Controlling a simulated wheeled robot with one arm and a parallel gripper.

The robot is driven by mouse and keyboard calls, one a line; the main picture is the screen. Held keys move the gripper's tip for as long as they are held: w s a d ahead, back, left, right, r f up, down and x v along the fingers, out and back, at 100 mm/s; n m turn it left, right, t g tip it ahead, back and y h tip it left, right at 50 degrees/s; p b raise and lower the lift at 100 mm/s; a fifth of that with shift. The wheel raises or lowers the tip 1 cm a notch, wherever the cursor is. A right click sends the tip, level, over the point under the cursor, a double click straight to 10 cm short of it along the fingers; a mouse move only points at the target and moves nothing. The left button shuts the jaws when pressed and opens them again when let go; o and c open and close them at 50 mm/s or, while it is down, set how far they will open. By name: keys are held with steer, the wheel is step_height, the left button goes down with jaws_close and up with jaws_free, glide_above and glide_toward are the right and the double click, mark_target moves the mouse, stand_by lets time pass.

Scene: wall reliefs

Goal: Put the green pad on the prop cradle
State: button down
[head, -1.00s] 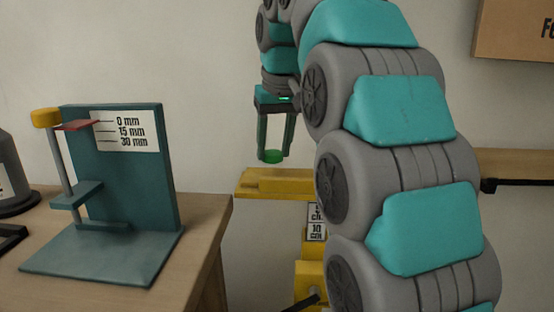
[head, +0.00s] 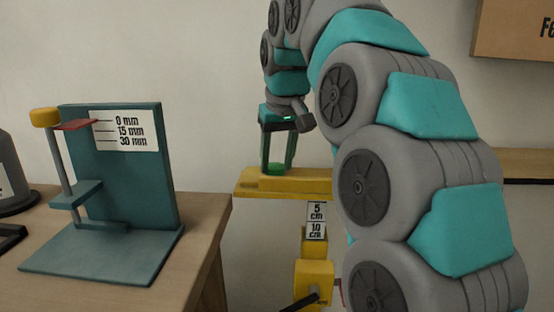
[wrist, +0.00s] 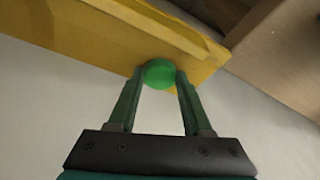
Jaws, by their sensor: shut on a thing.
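The green pad (head: 274,169) is a small round disc between the fingertips of my gripper (head: 278,164). My gripper is shut on it and points down. In the head view the pad is right at the top of the yellow prop cradle (head: 312,184); I cannot tell whether it touches. In the wrist view the pad (wrist: 159,73) sits between the two green fingers (wrist: 160,80), in front of the yellow cradle (wrist: 95,35). The right end of the cradle is hidden behind my arm in the head view.
A teal gauge stand (head: 120,180) marked in mm is on the wooden table (head: 205,215) at left. A grey object (head: 12,175) is at the far left. A shelf (head: 530,165) is at right.

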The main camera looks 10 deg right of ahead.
steer(key=shift+f, duration=0.1)
steer(key=shift+c, duration=1.6)
jaws_free()
